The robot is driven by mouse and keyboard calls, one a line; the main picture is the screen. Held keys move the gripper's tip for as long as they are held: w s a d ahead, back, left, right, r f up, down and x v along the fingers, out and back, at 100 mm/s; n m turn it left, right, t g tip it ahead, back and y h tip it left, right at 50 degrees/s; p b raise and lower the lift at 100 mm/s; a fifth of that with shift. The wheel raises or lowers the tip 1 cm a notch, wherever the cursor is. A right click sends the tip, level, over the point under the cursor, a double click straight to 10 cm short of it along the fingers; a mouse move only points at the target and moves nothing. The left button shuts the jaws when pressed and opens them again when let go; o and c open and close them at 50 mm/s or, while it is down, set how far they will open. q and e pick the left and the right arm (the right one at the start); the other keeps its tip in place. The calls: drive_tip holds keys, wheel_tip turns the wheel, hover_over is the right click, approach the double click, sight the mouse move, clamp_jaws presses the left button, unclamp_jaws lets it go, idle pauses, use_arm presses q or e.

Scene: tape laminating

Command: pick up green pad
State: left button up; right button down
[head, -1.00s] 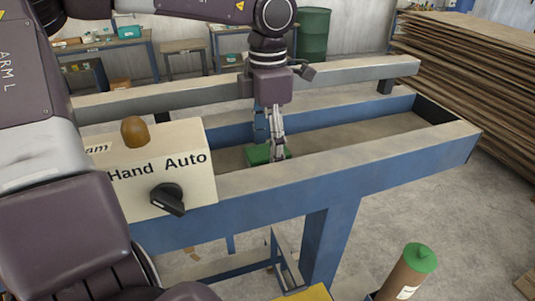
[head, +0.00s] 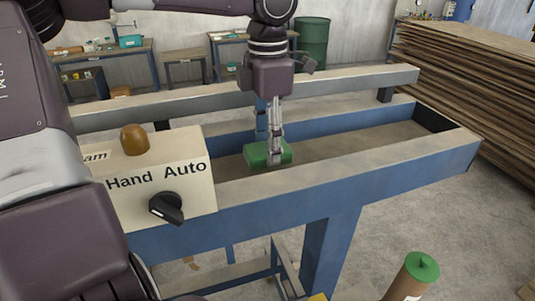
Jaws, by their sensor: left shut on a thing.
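The green pad (head: 256,156) is a small green block in the long trough of the blue-framed table, right of the control box. My left gripper (head: 274,156) points straight down at it, and its fingers are closed on the pad. The near finger covers part of the pad's front. Whether the pad touches the trough floor I cannot tell. My right gripper is not in view.
The cream control box (head: 160,170) with an orange dome and black knob stands close on the left. The blue table's near rail (head: 340,170) runs in front of the pad. A brown cylinder with a green cap (head: 413,273) stands at lower right. Stacked boards (head: 475,90) are at right.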

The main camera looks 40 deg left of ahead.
use_arm(q)
wheel_tip(320, 180, up, 17)
drive_tip(key=shift+r, duration=0.1)
drive_tip(key=o, duration=0.4)
drive_tip(key=c, duration=0.3)
drive_tip(key=shift+c, duration=0.2)
